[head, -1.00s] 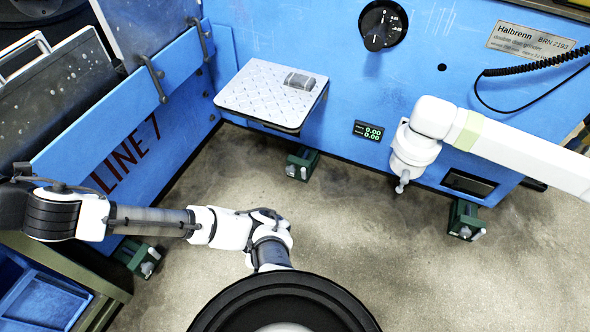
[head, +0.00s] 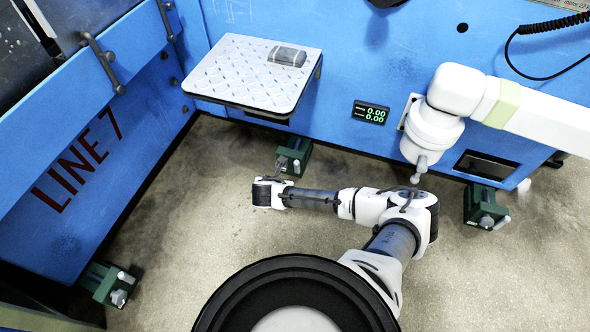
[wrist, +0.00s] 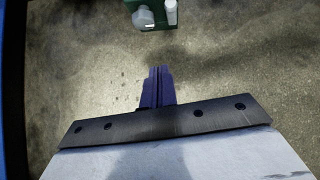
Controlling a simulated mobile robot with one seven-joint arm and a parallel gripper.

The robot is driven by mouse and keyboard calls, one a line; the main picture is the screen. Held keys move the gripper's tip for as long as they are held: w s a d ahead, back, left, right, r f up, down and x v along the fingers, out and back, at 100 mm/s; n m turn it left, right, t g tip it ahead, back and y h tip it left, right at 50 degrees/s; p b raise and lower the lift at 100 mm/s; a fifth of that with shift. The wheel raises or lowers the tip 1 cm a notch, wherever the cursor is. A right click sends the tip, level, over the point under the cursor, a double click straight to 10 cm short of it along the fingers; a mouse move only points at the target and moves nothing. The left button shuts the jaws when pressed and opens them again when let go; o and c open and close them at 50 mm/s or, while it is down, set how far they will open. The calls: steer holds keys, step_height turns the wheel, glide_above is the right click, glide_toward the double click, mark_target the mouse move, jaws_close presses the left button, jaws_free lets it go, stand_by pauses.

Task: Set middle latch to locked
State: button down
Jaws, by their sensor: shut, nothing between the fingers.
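The middle latch (head: 296,152) is a green block at the foot of the blue machine, below the plate shelf, with a grey knob and a pale pin on its front. A green latch block (wrist: 143,14) with a grey knob and white pin is cut off at the top, apart from the fingertips.
Similar green latches stand at left (head: 108,283) and right (head: 485,205). A metal plate shelf (head: 235,75) juts out above the middle latch. A white jointed arm (head: 440,120) hangs at right. A blue side wall (head: 90,150) bounds the left; the concrete floor is open between.

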mark_target(297, 165)
steer(key=w+d+f+b, duration=0.5)
steer(key=w+f+b, duration=0.1)
steer(key=w, duration=0.3)
steer(key=shift+w+f+h, duration=0.3)
steer(key=shift+w+f, duration=0.05)
steer(key=shift+f, duration=0.2)
steer(key=shift+w+d+r+p, duration=0.15)
steer(key=shift+w+r+p, duration=0.45)
steer(key=shift+p, duration=0.25)
steer(key=shift+w+d+f, duration=0.1)
steer(key=shift+w, duration=0.15)
